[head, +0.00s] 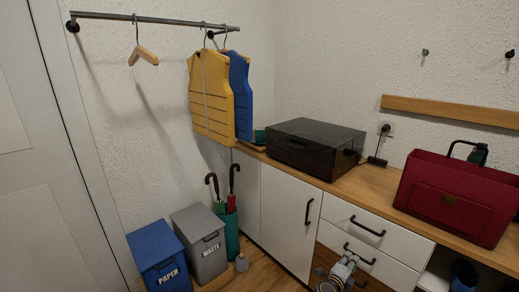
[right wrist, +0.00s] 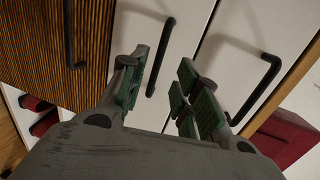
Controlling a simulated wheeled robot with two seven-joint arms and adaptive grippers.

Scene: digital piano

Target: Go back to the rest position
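My right gripper (head: 343,268) shows at the bottom of the head view, in front of the white drawers (head: 368,237) and low beside the cabinet. In the right wrist view my right gripper (right wrist: 162,68) has its two green-padded fingers apart, with nothing between them. Cabinet fronts and black handles lie beyond the fingers. My left gripper is not in view.
A wooden counter (head: 343,187) holds a black box (head: 318,142) and a red bag (head: 455,196). Blue (head: 158,255) and grey (head: 203,243) bins and a green umbrella stand (head: 231,232) stand at the left. Yellow (head: 211,97) and blue (head: 241,95) vests hang from a rail.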

